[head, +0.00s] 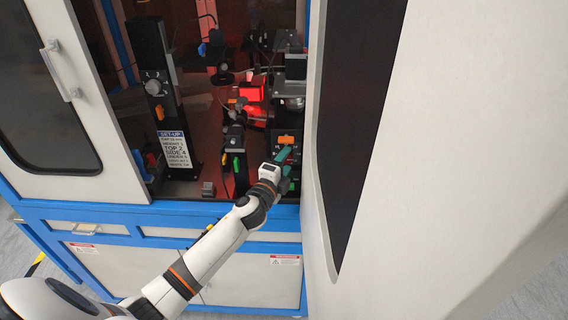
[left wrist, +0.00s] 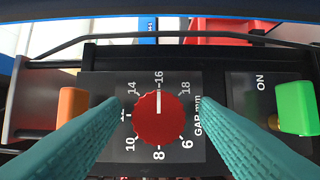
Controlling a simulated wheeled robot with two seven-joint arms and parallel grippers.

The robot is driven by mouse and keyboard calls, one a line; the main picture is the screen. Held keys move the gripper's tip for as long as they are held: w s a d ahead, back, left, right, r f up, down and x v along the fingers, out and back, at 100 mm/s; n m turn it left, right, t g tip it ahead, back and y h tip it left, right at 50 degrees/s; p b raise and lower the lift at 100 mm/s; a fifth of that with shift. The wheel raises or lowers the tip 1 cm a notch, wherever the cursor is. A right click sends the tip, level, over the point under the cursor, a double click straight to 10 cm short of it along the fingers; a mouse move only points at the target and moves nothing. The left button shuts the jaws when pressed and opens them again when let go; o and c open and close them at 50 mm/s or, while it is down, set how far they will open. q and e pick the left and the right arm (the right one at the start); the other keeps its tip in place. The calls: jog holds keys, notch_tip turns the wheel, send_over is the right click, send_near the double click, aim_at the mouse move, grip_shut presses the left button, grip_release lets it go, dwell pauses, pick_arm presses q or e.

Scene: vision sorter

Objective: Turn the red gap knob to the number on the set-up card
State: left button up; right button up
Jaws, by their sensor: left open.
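The red gap knob (left wrist: 158,118) sits on a black dial plate marked "GAP mm" in the left wrist view. Its white pointer line points up at about 16. The numbers run from 6 to 18, with one at the left partly covered by a finger. My left gripper (left wrist: 160,112) is open, its teal fingers on either side of the knob; I cannot tell whether they touch it. In the head view my left gripper (head: 284,156) is at the machine's front right and hides the knob. The set-up card (head: 174,150) reads "TOP 2" and "SIDE 4"; its smallest lines are unreadable.
A green switch (left wrist: 296,108) marked "ON" is right of the dial, and an orange part (left wrist: 72,104) is left of it. A black handle bar (left wrist: 160,36) crosses above. The open white door (head: 430,160) stands close right of my left arm.

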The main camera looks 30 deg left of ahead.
pick_arm(q)
jog(key=shift+s, duration=0.1)
jog(key=s+b, duration=0.3)
jog(key=s, duration=0.9)
jog(key=shift+d, duration=0.35)
jog(key=shift+w, duration=0.1)
